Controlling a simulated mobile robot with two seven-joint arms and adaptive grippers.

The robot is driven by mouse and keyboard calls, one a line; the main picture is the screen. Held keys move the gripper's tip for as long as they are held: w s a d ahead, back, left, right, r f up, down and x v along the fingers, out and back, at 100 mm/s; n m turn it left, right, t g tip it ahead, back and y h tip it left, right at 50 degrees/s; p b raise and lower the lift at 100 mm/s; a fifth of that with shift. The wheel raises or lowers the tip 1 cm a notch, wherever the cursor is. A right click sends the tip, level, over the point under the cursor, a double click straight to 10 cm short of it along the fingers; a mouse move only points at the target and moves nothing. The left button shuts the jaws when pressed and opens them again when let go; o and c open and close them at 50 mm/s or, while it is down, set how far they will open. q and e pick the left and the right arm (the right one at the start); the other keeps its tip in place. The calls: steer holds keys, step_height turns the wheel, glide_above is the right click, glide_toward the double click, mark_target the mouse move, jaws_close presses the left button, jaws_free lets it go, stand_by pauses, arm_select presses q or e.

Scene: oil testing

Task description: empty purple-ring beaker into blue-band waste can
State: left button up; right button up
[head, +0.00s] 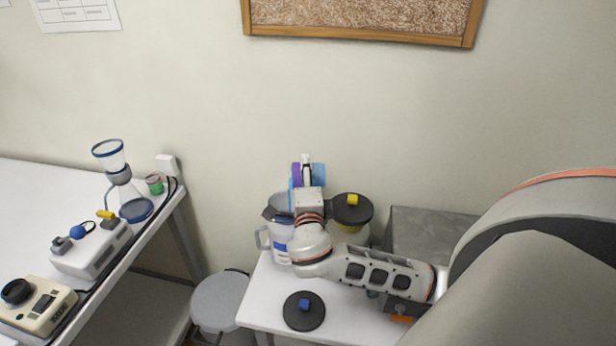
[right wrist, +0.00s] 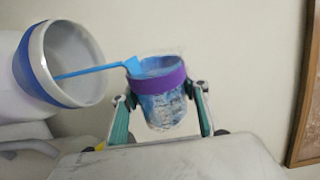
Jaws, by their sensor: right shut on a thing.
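The purple-ring beaker (right wrist: 160,92) is clear, with blue liquid inside, and sits between the green-sided fingers of my right gripper (right wrist: 163,110), shut on it. In the head view the beaker (head: 297,176) is tipped on its side above the waste can, partly hidden by my right gripper (head: 307,172). A thin blue stream (right wrist: 95,70) runs from the beaker's lip into the open mouth of the blue-band waste can (right wrist: 48,75). The can (head: 277,243) stands on the small table, partly behind my right arm. My left gripper is out of view.
A black lid with a blue knob (head: 304,311) lies on the small table (head: 262,312). A yellow-knob lidded can (head: 351,212) stands close right of my right wrist. A grey bin (head: 219,300) is left of the table. A bench (head: 40,205) with glassware and instruments is farther left.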

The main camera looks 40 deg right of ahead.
steer(key=shift+w+a+r+n, duration=0.25)
steer(key=shift+r+n, duration=0.1)
steer(key=shift+n, duration=0.4)
steer(key=shift+w+a+r+n, duration=0.1)
steer(key=shift+a+r+n, duration=0.15)
steer(key=shift+n, duration=0.5)
steer(key=shift+w+a+r+n, duration=0.1)
steer(key=shift+n, duration=0.3)
stand_by(1.0)
steer(key=shift+r, duration=2.5)
steer(key=m, duration=0.5)
steer(key=shift+r, duration=0.15)
steer(key=m, duration=0.6)
steer(key=shift+r, duration=0.2)
steer(key=m, duration=0.5)
steer(key=shift+r, duration=0.25)
steer(key=m, duration=0.6)
steer(key=shift+r, duration=0.2)
